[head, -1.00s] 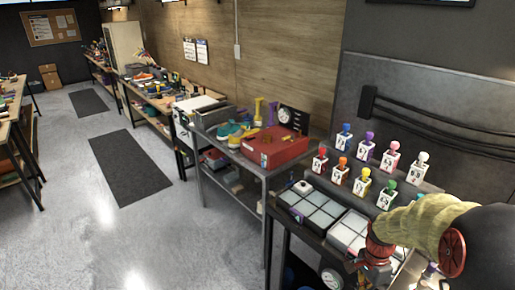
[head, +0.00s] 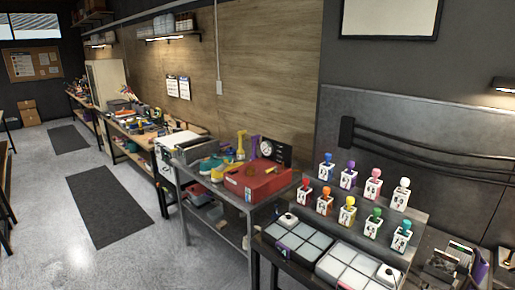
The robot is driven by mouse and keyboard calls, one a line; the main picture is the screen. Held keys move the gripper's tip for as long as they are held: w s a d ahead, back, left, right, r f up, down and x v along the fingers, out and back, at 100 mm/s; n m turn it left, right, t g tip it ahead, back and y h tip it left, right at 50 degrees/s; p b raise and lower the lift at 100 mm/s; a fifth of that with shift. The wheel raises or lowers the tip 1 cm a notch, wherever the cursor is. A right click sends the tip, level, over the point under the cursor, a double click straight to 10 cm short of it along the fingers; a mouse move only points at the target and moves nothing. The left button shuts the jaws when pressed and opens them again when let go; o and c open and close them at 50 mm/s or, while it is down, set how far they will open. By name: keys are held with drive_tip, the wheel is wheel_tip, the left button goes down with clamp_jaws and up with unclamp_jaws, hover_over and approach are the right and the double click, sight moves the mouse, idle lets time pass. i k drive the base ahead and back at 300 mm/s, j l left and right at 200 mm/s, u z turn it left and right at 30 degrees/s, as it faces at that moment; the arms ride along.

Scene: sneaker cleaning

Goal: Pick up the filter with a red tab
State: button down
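I cannot clearly make out a filter with a red tab in the head view. A small white block with a red knob (head: 304,192) stands at the left end of the front row on a stepped grey rack, but I cannot tell whether it is a filter. At the bottom right, a dark holder (head: 440,266) has several thin upright pieces in or beside it, too small to identify. My gripper is not in view.
Other white blocks with coloured knobs fill the rack, among them a yellow one (head: 348,209). Trays with pale square cells (head: 300,240) lie in front. A red box (head: 258,180) sits on the grey bench to the left. The floor (head: 190,262) is open at left.

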sight(443, 262)
drive_tip(key=z, duration=1.4)
drive_tip(key=i+j+u, duration=0.15)
drive_tip(key=u, duration=0.2)
drive_tip(key=i+j+u, duration=0.1)
drive_tip(key=u, duration=0.3)
drive_tip(key=i+u, duration=0.2)
drive_tip(key=u, duration=0.15)
